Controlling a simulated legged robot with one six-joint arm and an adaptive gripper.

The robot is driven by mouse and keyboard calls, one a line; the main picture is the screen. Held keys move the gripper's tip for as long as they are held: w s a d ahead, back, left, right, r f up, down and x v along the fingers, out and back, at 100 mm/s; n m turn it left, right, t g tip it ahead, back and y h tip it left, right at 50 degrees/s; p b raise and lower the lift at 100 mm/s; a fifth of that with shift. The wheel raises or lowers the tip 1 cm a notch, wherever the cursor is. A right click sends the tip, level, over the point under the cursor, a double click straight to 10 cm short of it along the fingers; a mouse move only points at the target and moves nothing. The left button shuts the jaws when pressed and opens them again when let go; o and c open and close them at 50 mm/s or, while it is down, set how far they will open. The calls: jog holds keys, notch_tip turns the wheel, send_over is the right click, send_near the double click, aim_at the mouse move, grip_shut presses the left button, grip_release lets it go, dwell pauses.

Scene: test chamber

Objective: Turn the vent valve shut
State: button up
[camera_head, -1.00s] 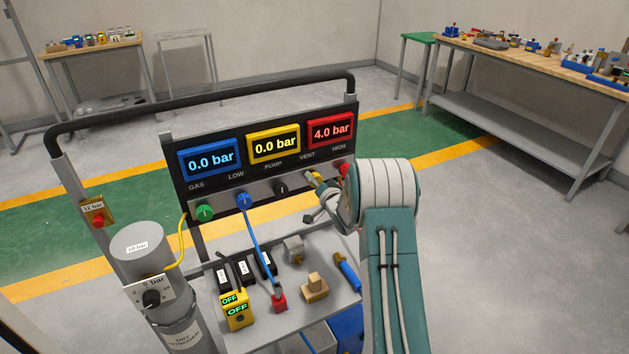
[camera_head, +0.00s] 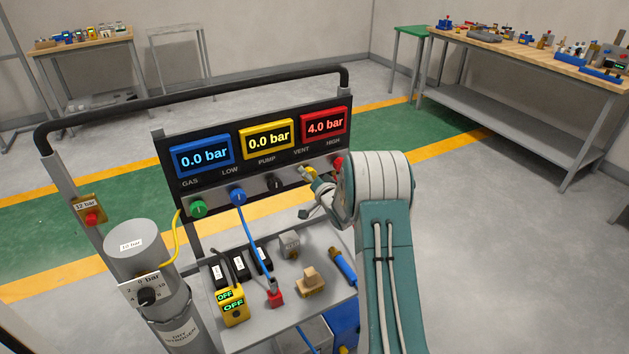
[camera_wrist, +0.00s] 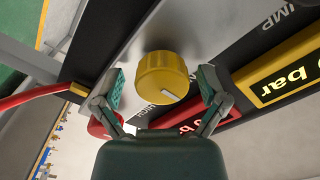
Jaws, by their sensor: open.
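The vent valve is a round yellow knob (camera_wrist: 162,77) with a pale pointer mark, on the grey strip of the gauge panel. In the wrist view the mark points to the lower right. In the head view the knob (camera_head: 310,173) sits near the VENT label, partly hidden by my gripper (camera_head: 314,194). My gripper (camera_wrist: 160,88) is open, one finger on each side of the knob, with gaps showing between the pads and the knob. The red display (camera_head: 325,125) reads 4.0 bar; the yellow (camera_head: 267,138) and blue (camera_head: 202,156) displays read 0.0 bar.
Green (camera_head: 198,208), blue (camera_head: 238,196) and black (camera_head: 276,185) knobs line the strip on the left; a red knob (camera_head: 337,162) is close on the right. A blue hose (camera_head: 255,242) hangs in front. A shelf below holds switches and blocks.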

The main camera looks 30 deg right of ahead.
jog(key=s, duration=1.1)
jog(key=shift+s+d, duration=0.2)
jog(key=shift+s, duration=0.15)
jog(key=s+a+r+n+g+h, duration=0.1)
jog(key=s+a+r+n+g, duration=0.15)
jog(key=s+a+r, duration=0.35)
jog(key=s+a+r+n+g+h, duration=0.1)
jog(key=s+a+r+g+h, duration=0.2)
jog(key=r, duration=0.6)
jog(key=s+a+n+g+y, duration=0.1)
jog(key=s+a, duration=0.5)
jog(key=s, duration=0.6)
jog(key=s+a+r+n+g+y, duration=0.1)
jog(key=s+a+n+g, duration=0.3)
jog(key=s, duration=0.8)
jog(key=shift+s+a+r+g+y, duration=0.15)
jog(key=shift+a+r+g+y, duration=0.15)
jog(key=shift+a+g+y, duration=0.55)
